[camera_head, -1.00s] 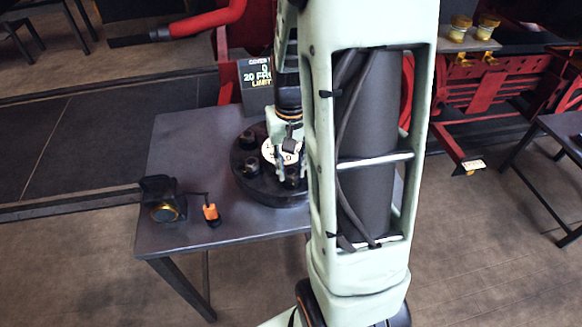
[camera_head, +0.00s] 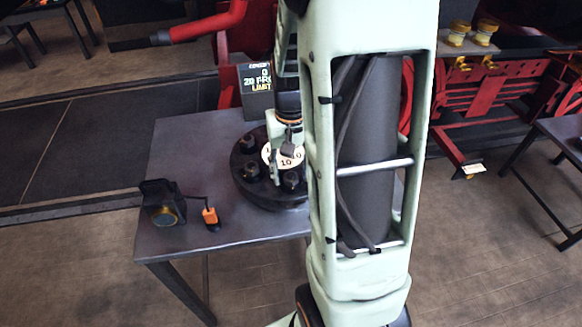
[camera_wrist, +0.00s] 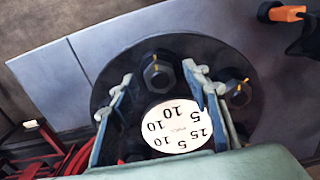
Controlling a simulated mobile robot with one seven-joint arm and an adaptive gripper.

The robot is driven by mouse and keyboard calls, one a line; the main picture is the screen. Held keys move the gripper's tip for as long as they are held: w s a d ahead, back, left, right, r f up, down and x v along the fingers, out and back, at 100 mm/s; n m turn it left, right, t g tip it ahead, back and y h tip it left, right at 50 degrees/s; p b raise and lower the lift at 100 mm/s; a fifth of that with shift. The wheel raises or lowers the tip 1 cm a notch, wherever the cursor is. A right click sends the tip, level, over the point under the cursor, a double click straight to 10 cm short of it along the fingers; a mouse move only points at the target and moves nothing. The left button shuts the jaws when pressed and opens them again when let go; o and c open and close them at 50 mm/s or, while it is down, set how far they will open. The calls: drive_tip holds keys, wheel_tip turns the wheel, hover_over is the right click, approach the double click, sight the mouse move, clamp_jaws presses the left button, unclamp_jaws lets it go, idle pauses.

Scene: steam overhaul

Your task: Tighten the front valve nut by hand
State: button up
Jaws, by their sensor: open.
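The black round flange (camera_head: 243,188) lies on the dark table and carries several nuts on studs. The front nut (camera_head: 291,181) is at its near side. In the wrist view this nut (camera_wrist: 157,72) shows between and just beyond my two fingertips, with a yellow mark on it. My gripper (camera_head: 285,176) is open over the flange, fingers apart on either side of the nut in the wrist view. Contact cannot be told. Another nut (camera_wrist: 238,92) sits to the right, by the right finger. A white numbered disc (camera_wrist: 177,127) is at the flange's middle.
A dark lamp (camera_head: 163,205) and a small orange-and-black item (camera_head: 210,216) are on the table's left front. A dark sign (camera_head: 257,90) stands behind the flange. My arm covers the table's right side. Red machinery (camera_head: 495,95) is behind at right.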

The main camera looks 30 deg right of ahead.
sight(291, 175)
wheel_tip(291, 175, up, 12)
idle(0.5)
